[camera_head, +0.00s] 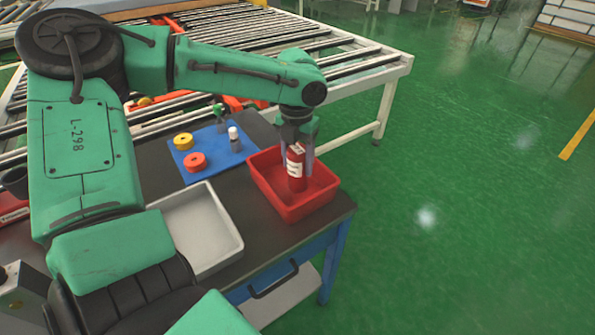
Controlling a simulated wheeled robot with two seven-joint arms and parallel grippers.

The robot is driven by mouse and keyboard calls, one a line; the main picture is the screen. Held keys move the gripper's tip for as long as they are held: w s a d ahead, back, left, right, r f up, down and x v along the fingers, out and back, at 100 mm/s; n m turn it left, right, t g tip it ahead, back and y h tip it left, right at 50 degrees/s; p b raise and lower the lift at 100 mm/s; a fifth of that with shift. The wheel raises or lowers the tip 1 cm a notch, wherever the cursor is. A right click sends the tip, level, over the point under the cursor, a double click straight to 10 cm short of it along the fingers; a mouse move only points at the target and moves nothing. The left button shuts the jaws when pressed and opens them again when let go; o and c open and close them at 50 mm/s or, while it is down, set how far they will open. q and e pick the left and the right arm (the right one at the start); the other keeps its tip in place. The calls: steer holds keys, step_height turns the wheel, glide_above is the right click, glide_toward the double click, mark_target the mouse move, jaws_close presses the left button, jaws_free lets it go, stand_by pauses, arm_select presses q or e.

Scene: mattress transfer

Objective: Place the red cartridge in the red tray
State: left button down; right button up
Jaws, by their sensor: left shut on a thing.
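The red cartridge (296,170), with a white label band, is upright in my left gripper (297,165). The gripper points down and is shut on the cartridge's upper part. The cartridge is within the outline of the red tray (325,200), over its inside. I cannot tell whether its lower end touches the tray floor. The tray stands at the right end of the dark table. My right gripper is not in view.
A grey-white tray (232,228) stands left of the red tray. A blue mat (212,165) holds a yellow ring (183,142), a red ring (195,162) and a small white-capped bottle (235,140). A roller conveyor (345,65) lies behind. Green floor is free at right.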

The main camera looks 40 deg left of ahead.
mark_target(297, 171)
arm_select(q)
step_height(297, 171, down, 2)
steer(key=shift+s, duration=0.1)
steer(key=shift+f, duration=0.45)
steer(key=shift+c, duration=0.9)
jaws_free()
steer(key=shift+f, duration=0.1)
step_height(297, 171, up, 12)
steer(key=shift+a+r+p, duration=0.1)
steer(key=shift+r+p, duration=0.1)
steer(key=shift+p, duration=0.45)
